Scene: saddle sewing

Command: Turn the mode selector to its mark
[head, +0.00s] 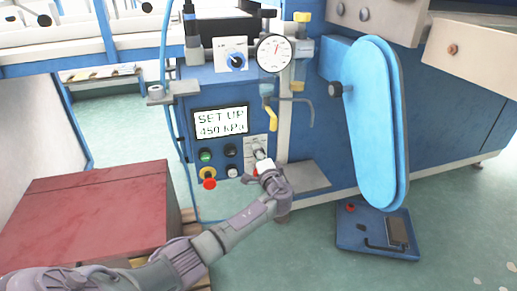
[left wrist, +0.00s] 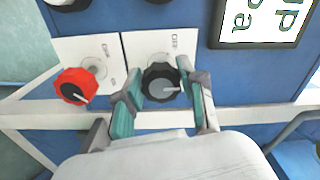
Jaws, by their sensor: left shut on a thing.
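The black mode selector knob (left wrist: 158,80) sits on a white label plate in the left wrist view, with a white pointer line directed toward the picture's right. My left gripper (left wrist: 163,86) has its two teal-padded fingers on either side of the knob and is shut on it. In the head view my left gripper (head: 262,164) reaches the lower right of the blue control panel and largely covers the knob. Small printed marks lie beside the knob; I cannot tell whether the pointer meets one. My right gripper is not in view.
A red knob (left wrist: 75,86) is beside the selector on its own plate. The display (head: 221,122) reads "SET UP 450 kPa". Green (head: 205,156) and red (head: 209,183) buttons are to the left. A gauge (head: 274,53) is above; a blue guard (head: 374,125) stands right.

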